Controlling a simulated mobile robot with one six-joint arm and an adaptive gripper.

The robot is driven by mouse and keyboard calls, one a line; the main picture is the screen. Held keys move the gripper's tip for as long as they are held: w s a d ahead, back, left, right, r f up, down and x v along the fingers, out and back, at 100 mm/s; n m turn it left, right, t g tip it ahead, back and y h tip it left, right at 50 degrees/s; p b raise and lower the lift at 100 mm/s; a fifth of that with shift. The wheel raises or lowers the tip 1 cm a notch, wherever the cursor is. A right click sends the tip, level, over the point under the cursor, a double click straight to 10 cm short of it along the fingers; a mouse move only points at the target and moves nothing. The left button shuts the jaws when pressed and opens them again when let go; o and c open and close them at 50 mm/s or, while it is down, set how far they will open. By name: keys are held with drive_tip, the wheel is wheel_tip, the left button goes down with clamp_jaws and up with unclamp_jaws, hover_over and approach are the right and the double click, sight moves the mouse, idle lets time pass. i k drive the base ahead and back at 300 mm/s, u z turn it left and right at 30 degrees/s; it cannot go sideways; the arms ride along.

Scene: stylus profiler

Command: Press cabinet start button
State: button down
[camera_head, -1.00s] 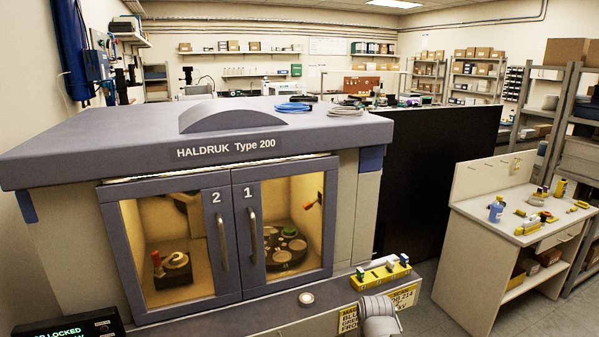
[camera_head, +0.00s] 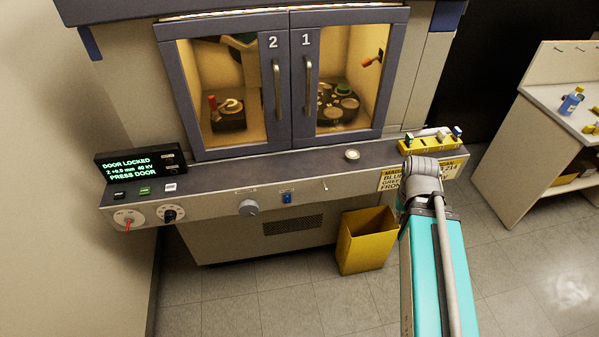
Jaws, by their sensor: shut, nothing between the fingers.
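The grey HALDRUK cabinet (camera_head: 292,90) stands ahead with its two glazed doors shut. On the left end of its front ledge are a black button (camera_head: 120,194), a green button (camera_head: 145,190) and a white button (camera_head: 170,187). Their labels are too small to read, so I cannot tell which is start. The display (camera_head: 140,164) behind them reads "DOOR LOCKED", a line with "40 kV", and "PRESS DOOR". My arm is at the right, away from these buttons. My gripper is not visible.
The front panel carries a red-handled switch (camera_head: 128,221), a black knob (camera_head: 170,214), a grey knob (camera_head: 249,207) and a blue switch (camera_head: 287,198). A round pale disc (camera_head: 352,154) and a yellow rack (camera_head: 430,143) sit on the ledge. A yellow bin (camera_head: 364,240) stands below.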

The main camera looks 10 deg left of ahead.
sight(147, 190)
drive_tip(key=u, duration=1.85)
